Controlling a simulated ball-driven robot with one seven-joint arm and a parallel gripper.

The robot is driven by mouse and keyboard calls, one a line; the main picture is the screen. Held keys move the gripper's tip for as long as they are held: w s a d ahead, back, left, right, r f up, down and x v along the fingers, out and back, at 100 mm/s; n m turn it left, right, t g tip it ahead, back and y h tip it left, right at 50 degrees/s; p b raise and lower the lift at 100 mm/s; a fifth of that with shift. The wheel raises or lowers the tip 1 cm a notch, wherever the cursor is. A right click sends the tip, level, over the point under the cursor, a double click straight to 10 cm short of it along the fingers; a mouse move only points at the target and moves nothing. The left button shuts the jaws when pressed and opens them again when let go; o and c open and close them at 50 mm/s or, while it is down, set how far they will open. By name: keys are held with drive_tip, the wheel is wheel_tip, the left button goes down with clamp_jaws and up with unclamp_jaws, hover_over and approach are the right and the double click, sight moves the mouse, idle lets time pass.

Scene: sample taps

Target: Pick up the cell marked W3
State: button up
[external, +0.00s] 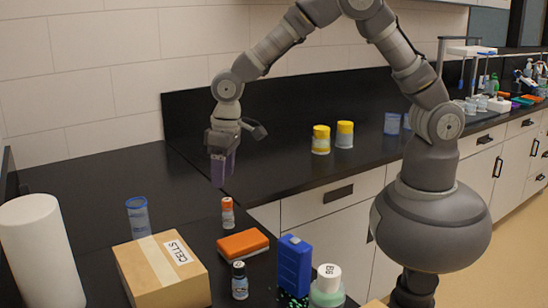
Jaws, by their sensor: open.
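I cannot read a W3 mark on anything in the external view. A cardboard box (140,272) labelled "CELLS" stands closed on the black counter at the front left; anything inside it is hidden. A small orange-capped vial (228,214) stands upright behind an orange block (243,244). My gripper (222,182), with purple fingers, points down above the counter, behind and above the orange-capped vial. It is open and looks empty, apart from these things.
A blue rack-like block (295,265) and a white-lidded jar (328,284) stand at the front. A white roll (42,250) and a blue-rimmed cup (138,218) are at left. Yellow-lidded jars (321,140) stand behind. The counter's back left is clear.

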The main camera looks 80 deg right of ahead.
sight(229, 212)
drive_tip(key=shift+g, duration=0.6)
drive_tip(key=f, duration=0.2)
drive_tip(key=s+f, duration=0.1)
drive_tip(key=f, duration=0.1)
drive_tip(key=s+f, duration=0.1)
drive_tip(key=f, duration=0.1)
drive_tip(key=shift+a+f+b, duration=0.25)
drive_tip(key=shift+f+b, duration=0.1)
drive_tip(key=shift+b, duration=0.05)
drive_tip(key=f+b, duration=0.1)
drive_tip(key=f, duration=0.1)
drive_tip(key=w+f, duration=0.1)
drive_tip(key=f, duration=0.2)
drive_tip(key=shift+f+b, duration=0.1)
drive_tip(key=shift+b, duration=0.3)
drive_tip(key=c, duration=1.1)
drive_tip(key=shift+r, duration=0.25)
